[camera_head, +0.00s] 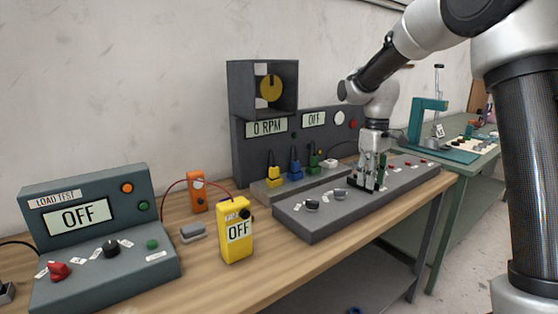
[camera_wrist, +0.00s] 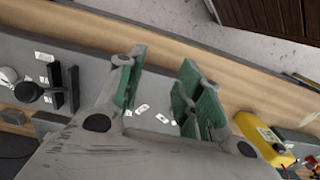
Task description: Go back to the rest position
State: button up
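My gripper (camera_head: 371,176) hangs down low over the long grey control panel (camera_head: 325,220) on the wooden bench. In the wrist view my gripper (camera_wrist: 160,88) has its two green-padded fingers apart, with nothing visible between them. The bare panel face and small white labels (camera_wrist: 141,109) show in the gap. Two black upright pieces (camera_wrist: 64,86) and round knobs (camera_wrist: 27,91) are at the left of the wrist view, apart from the fingers. In the head view the fingers partly hide the panel's middle, and I cannot tell whether they touch it.
A load test box (camera_head: 100,235) is farther left. Behind the panel stand a display reading 0 RPM (camera_head: 267,128) and coloured plugs (camera_head: 294,163). A green press (camera_head: 428,120) stands on the table at right.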

jog(key=s+d+r+m+t, duration=0.1)
jog(key=s+d+r+m, duration=0.1)
jog(key=s, duration=0.8)
jog(key=s+d+r+m+t, duration=0.2)
jog(key=s+d+m, duration=0.1)
jog(key=s, duration=0.7)
jog(key=s+d+r+m+t, duration=0.1)
jog(key=s+d, duration=0.4)
jog(key=s, duration=0.5)
jog(key=shift+s+r+m+t, duration=0.35)
jog(key=shift+r+m+t, duration=0.05)
jog(key=shift+r+m, duration=0.35)
jog(key=shift+a, duration=0.15)
